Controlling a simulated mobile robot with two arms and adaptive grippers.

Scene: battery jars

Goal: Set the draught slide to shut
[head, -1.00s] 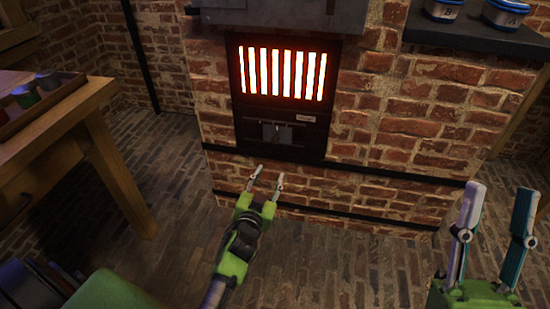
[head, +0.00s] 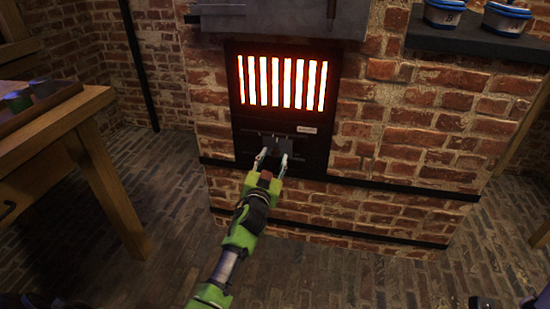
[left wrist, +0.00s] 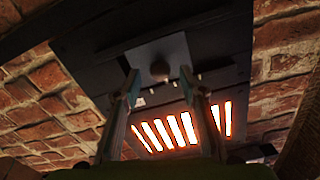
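The draught slide (head: 283,144) is a dark plate with a small knob, low on the black stove front under the glowing grate. In the left wrist view the knob (left wrist: 160,70) shows on a dark plate (left wrist: 152,52). My left gripper (head: 271,159) is at the slide, its two fingers apart. In the left wrist view the fingertips (left wrist: 160,78) stand on either side of the knob with gaps, and nothing is gripped. Whether they touch the plate I cannot tell. Of my right arm only small parts show at the lower right edge; its fingers are not clear.
The glowing barred grate (head: 283,82) is just above the slide. A brick wall surrounds the stove front. A wooden table (head: 60,130) stands at the left. A dark shelf (head: 470,38) with jars (head: 443,14) is at the upper right. The brick floor between is clear.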

